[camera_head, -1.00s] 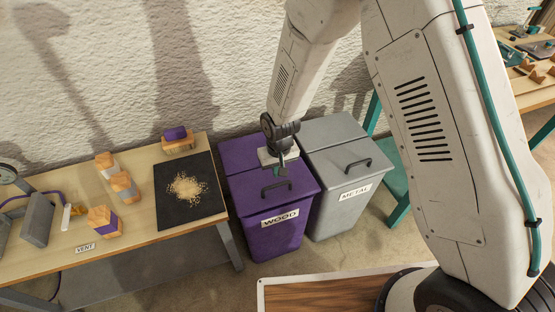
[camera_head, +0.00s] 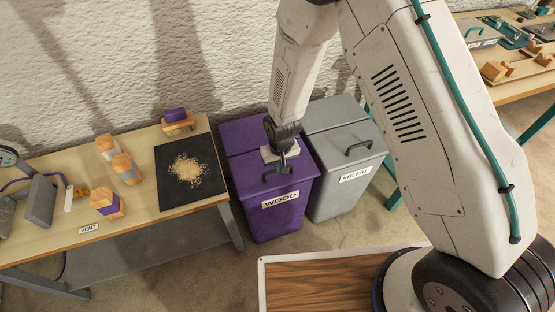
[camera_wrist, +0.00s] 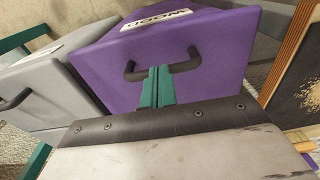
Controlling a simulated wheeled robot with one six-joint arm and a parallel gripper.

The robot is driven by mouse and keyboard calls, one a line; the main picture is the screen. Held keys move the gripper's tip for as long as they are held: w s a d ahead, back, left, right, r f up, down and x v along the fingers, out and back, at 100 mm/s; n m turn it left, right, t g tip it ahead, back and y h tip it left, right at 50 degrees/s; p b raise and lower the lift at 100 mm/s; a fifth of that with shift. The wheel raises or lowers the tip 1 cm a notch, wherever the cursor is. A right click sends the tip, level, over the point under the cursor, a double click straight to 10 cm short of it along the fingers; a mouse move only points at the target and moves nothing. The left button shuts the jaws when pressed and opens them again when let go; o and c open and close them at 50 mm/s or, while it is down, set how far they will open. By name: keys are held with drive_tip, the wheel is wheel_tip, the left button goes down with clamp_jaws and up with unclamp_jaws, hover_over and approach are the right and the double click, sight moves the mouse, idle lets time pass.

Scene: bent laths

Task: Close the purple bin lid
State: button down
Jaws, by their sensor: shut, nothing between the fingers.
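The purple bin (camera_head: 277,213) labelled WOOD stands on the floor between the workbench and the grey bin. Its purple lid (camera_head: 242,165) lies flat over the top, with a dark handle near the front edge. In the wrist view the lid (camera_wrist: 215,60) fills the middle, and its dark handle (camera_wrist: 188,64) spans the view just beyond the fingertips. My gripper (camera_head: 279,170) is above the lid by the handle. In the wrist view its green fingers (camera_wrist: 157,88) are together with nothing between them, overlapping the handle's middle. I cannot tell whether they touch it.
The grey METAL bin (camera_head: 347,160) stands close on the right, its lid flat. A workbench (camera_head: 130,226) on the left holds wooden blocks, a black mat (camera_head: 168,197) with shavings, and tools. A wood-topped panel (camera_head: 320,285) is in front.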

drive_tip(key=shift+s+f, duration=0.15)
drive_tip(key=shift+s, duration=0.05)
wheel_tip(320, 180, up, 14)
drive_tip(key=s, duration=0.2)
drive_tip(key=shift+s+d, duration=0.15)
drive_tip(key=shift+d, duration=0.3)
drive_tip(key=s+d+r+m, duration=0.1)
drive_tip(key=s+d+r, duration=0.6)
drive_tip(key=r, duration=0.3)
drive_tip(key=s+d+r+m, duration=0.1)
drive_tip(key=s+d+r, duration=0.6)
drive_tip(key=r, duration=0.3)
drive_tip(key=s+d+r+m, duration=0.1)
drive_tip(key=s+d+r, duration=0.6)
drive_tip(key=s+r, duration=0.2)
drive_tip(key=shift+s+r+t, duration=0.2)
drive_tip(key=shift+r+t, duration=0.1)
drive_tip(key=shift+r, duration=0.5)
drive_tip(key=shift+d, duration=0.1)
